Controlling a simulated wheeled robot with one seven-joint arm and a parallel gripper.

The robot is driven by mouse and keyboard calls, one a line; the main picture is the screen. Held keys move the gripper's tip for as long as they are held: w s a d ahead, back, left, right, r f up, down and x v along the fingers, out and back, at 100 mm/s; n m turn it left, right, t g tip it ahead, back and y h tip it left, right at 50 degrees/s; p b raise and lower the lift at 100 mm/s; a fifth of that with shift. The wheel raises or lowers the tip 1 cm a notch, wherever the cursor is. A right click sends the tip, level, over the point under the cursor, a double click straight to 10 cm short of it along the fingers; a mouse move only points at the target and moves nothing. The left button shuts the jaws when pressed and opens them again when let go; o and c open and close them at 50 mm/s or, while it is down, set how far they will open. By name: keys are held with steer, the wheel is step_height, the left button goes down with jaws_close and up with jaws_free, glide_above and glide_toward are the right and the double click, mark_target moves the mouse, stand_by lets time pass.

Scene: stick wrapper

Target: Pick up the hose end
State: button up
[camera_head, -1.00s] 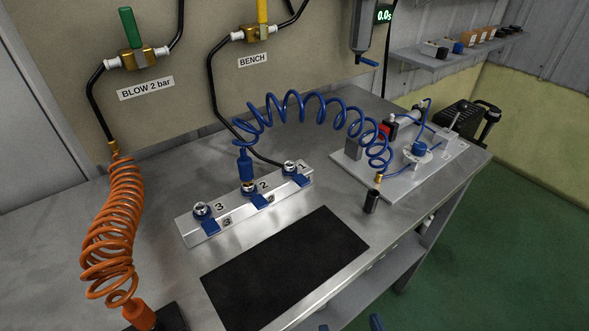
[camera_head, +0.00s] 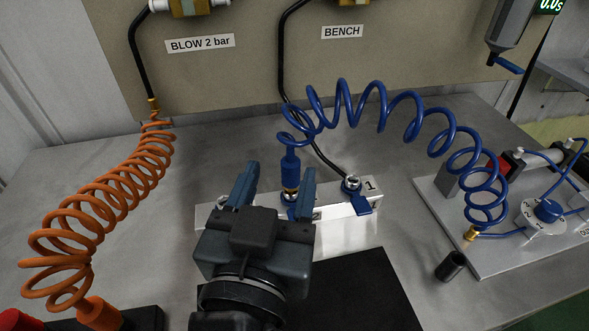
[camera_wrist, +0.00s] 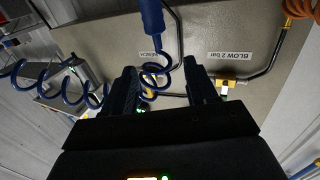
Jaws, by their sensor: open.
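The blue coiled hose (camera_head: 410,105) has a thick blue end piece (camera_head: 290,165) standing upright on a fitting of the silver block (camera_head: 345,228). My gripper (camera_head: 275,175) is open and empty, its two fingers raised toward that end. In the head view the blue end appears between the fingertips, nearer the right one. In the wrist view the blue end (camera_wrist: 152,18) appears beyond my gripper (camera_wrist: 160,72), at the top of the picture. The orange coiled hose (camera_head: 105,195) has its orange end (camera_head: 100,313) at the lower left. My gripper hides part of the block.
A black mat (camera_head: 365,290) lies in front of the block. A black cup-like cylinder (camera_head: 451,266) stands on the bench to the right. A plate with fittings (camera_head: 500,235) is at far right. A black hose (camera_head: 310,125) runs down to the fitting marked 1.

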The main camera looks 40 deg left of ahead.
mark_target(289, 174)
steer(key=f, duration=0.4)
steer(key=shift+w+a+f, duration=0.15)
steer(key=shift+w+a, duration=0.05)
steer(key=shift+w, duration=0.2)
steer(key=shift+p+x, duration=0.5)
steer(key=shift+x, duration=2.85)
steer(key=c, duration=1)
steer(key=shift+c, duration=0.3)
